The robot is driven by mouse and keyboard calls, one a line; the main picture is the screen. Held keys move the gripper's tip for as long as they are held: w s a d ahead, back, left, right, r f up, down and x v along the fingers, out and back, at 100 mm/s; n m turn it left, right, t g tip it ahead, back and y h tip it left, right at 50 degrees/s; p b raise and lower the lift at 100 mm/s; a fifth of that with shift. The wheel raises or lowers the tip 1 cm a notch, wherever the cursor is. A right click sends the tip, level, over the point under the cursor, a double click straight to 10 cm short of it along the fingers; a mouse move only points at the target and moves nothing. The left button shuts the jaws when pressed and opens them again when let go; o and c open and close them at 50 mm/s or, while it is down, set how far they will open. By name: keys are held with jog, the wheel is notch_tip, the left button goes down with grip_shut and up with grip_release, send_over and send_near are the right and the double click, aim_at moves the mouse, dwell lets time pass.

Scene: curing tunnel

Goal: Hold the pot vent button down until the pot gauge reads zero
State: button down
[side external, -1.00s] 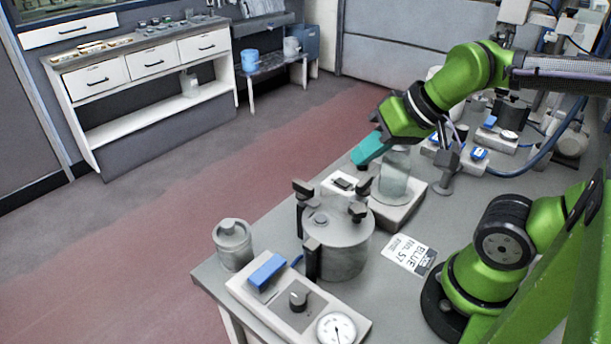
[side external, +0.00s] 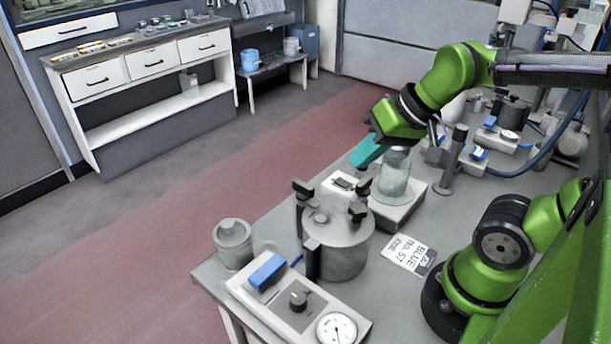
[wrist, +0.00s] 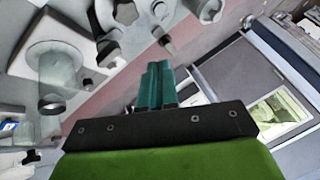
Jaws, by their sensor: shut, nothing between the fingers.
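The grey metal pot (side external: 345,245) with dark clamps stands near the table's front left corner. In front of it is a white control panel (side external: 245,292) with a blue button block (side external: 267,271), a black knob (side external: 299,299) and a round white gauge (side external: 337,328). The gauge's figures are too small to read. My gripper (side external: 366,152) has teal fingers, shut and empty. It is in the air behind the pot, close to the glass jar (side external: 395,180), well away from the blue button. The fingers also show in the wrist view (wrist: 157,85).
The glass jar stands on a white base (side external: 400,212) right behind the pot; it shows at left in the wrist view (wrist: 57,75). A grey canister (side external: 233,245) stands left of the pot. A card marked BLUE (side external: 408,254) lies right of it. A post (side external: 452,160) stands behind the jar.

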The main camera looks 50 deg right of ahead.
aim_at(326, 216)
jog(key=w+a+m+g+y, duration=0.3)
jog(key=w+a+m+y, duration=0.1)
jog(key=m+y, duration=0.3)
jog(key=shift+w+f+m+g, duration=0.2)
jog(key=shift+f+m+g, duration=0.2)
jog(key=shift+m, duration=0.1)
jog(key=shift+a, duration=0.1)
jog(key=shift+f, duration=4.4)
jog(key=shift+f, duration=0.1)
jog(key=shift+f, duration=0.3)
jog(key=shift+f, duration=0.4)
